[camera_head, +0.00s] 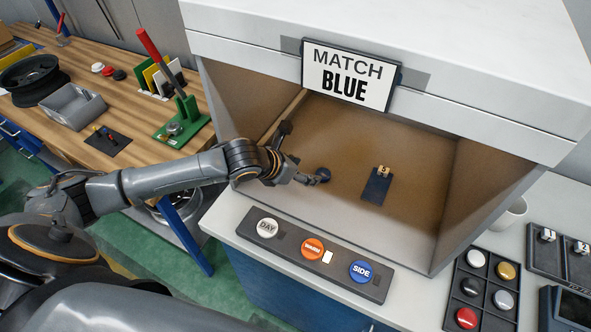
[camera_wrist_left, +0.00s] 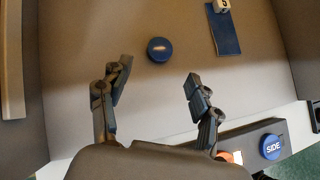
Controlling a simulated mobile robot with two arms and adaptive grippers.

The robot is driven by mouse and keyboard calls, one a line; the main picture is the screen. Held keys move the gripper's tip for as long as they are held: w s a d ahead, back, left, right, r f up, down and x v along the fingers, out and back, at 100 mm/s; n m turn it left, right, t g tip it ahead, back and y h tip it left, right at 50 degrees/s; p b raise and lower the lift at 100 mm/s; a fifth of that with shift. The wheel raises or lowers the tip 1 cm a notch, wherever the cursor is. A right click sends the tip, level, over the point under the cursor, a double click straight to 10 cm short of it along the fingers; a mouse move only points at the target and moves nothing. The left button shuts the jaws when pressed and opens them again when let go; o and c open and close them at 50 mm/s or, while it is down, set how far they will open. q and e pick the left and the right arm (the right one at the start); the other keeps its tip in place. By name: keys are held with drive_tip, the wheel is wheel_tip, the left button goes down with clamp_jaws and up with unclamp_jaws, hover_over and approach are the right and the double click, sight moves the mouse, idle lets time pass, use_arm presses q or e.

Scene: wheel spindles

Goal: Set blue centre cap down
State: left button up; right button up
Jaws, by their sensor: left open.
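The blue centre cap (camera_head: 323,175) rests on the floor of the light booth under the sign reading MATCH BLUE (camera_head: 349,75). In the left wrist view the cap (camera_wrist_left: 159,50) is a round blue disc with a pale mark on top, lying beyond my fingertips and between their lines. My left gripper (camera_head: 303,155) reaches into the booth from the left. In the left wrist view its fingers (camera_wrist_left: 158,78) are spread wide with nothing between them. My right gripper is not in view.
A blue sample card (camera_head: 376,188) with a small numbered tag lies to the cap's right. The booth's front panel has DAY (camera_head: 268,228), orange (camera_head: 312,248) and SIDE (camera_head: 361,271) buttons. A compartment tray of caps (camera_head: 482,290) stands at the right. The booth floor around the cap is clear.

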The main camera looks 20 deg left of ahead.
use_arm(q)
drive_tip(key=v, duration=0.3)
drive_tip(key=shift+s+a+r, duration=0.1)
drive_tip(key=shift+s+r, duration=0.2)
idle(0.8)
drive_tip(key=shift+c, duration=0.4)
idle(0.6)
